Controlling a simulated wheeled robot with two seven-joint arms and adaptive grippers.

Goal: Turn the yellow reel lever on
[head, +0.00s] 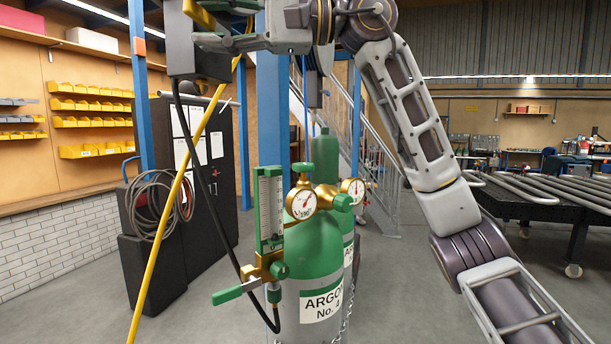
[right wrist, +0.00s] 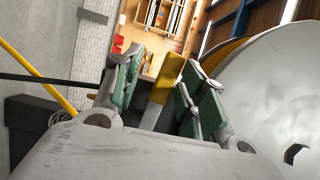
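The yellow reel lever (head: 198,13) shows at the top left of the head view, partly cut off by the frame's edge. It also shows in the right wrist view (right wrist: 167,78) as a yellow bar with a pale grey lower part. My right gripper (head: 208,24) is at the lever, with its arm coming in from the right. In the right wrist view, the green-padded fingers of this gripper (right wrist: 160,68) stand apart on either side of the lever. There is a visible gap on the left and the lever is close to the right finger. My left gripper is not in view.
A dark box (head: 180,45) sits beside the lever, with a black hose below it. A yellow hose (head: 166,235) runs down to the floor. Green argon cylinders (head: 315,245) with gauges stand below my right arm. A pale round disc (right wrist: 270,85) is right of the fingers.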

